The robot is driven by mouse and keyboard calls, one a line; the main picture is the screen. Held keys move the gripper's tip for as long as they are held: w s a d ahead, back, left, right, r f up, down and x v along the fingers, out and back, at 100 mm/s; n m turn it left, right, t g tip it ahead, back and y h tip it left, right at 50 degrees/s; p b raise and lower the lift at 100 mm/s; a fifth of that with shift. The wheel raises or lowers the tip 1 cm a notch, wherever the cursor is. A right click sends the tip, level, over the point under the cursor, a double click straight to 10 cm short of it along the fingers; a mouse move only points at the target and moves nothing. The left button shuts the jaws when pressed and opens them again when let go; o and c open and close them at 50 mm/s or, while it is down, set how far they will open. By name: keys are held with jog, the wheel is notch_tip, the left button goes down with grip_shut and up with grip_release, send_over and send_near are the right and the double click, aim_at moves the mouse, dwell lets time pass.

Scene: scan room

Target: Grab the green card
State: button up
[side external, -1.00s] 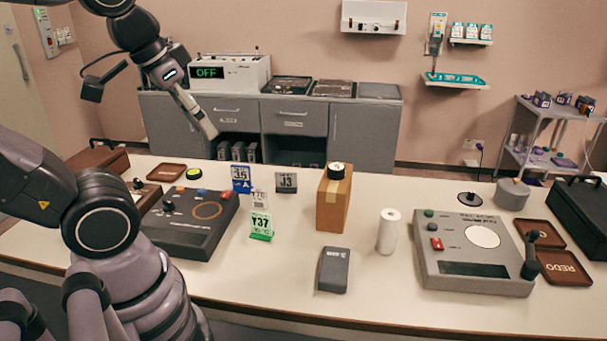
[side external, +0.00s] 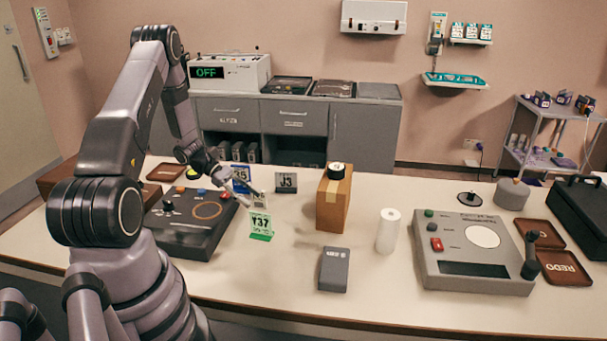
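The green card (side external: 260,225), marked Y37, stands upright in a green base on the table, left of the middle. My gripper (side external: 251,196) is just behind and above it, to the upper left, pointing right. Its two fingers look spread apart, with nothing clearly between them. The green card appears apart from the fingers, though the depth gap is hard to judge.
A dark control panel (side external: 190,225) lies left of the green card. A grey device (side external: 334,270) and white roll (side external: 388,231) are nearer the front right. Table around the green card's front is clear.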

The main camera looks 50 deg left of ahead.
aim_at(269, 236)
jog(key=f, duration=0.1)
jog(key=a+f+n+t, duration=0.1)
jog(key=s+f+n, duration=0.1)
jog(key=f, duration=0.1)
jog(key=shift+a+t, duration=0.3)
jog(key=shift+f+n, duration=0.4)
jog(key=shift+f, duration=0.05)
jog(key=x, duration=0.7)
jog(key=shift+w, duration=0.2)
grip_shut()
